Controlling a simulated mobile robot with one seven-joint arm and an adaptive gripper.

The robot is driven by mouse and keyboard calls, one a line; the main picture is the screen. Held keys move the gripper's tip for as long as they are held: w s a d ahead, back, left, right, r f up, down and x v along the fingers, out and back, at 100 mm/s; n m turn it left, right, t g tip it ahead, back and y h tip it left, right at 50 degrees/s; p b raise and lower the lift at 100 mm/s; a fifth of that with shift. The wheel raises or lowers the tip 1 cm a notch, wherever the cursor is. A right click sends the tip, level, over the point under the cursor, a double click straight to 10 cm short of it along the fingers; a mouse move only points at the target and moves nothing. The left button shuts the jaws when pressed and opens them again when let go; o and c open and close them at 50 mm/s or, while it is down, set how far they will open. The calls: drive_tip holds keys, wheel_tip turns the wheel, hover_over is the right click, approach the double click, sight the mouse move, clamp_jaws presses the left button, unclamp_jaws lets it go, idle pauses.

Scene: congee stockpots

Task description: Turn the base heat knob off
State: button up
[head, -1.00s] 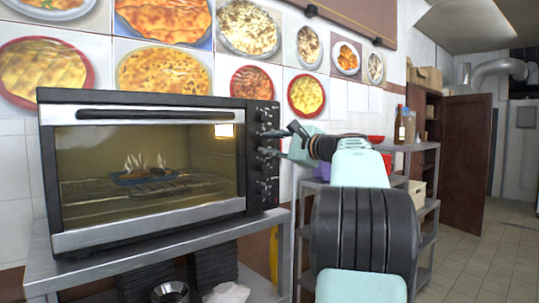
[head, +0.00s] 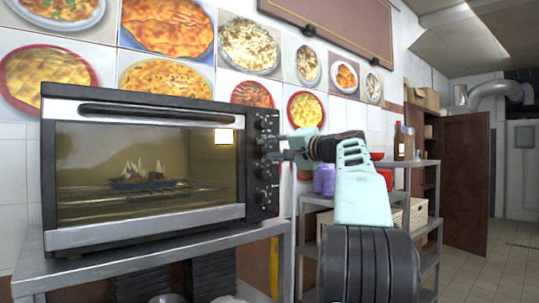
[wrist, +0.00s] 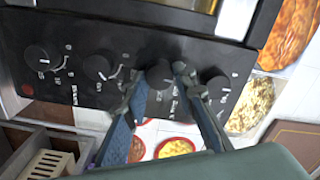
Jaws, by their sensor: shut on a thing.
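The toaster oven (head: 145,228) stands on a metal table, with a black panel of knobs down its right side. In the wrist view the knobs lie in a row: the leftmost knob (wrist: 37,58), another knob (wrist: 101,66), the gripped knob (wrist: 160,75) and the rightmost knob (wrist: 219,86). My gripper (wrist: 153,78) has one finger on each side of the third knob from the left and is shut on it. In the head view my gripper (head: 273,155) is at the second knob from the top. The panel lettering is too small to read, so I cannot tell which knob is base heat.
The metal table (head: 120,262) bears the oven, with dark stacked items below it. A metal shelf unit (head: 430,195) with bottles and bins stands to the right. A brown door (head: 465,190) and open tiled floor (head: 505,265) lie further right.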

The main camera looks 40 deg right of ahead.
drive_tip(key=shift+n, duration=0.5)
drive_tip(key=o, duration=1.1)
drive_tip(key=shift+o, duration=0.2)
drive_tip(key=shift+s, duration=0.1)
drive_tip(key=s, duration=1.1)
drive_tip(key=shift+s+d, duration=0.4)
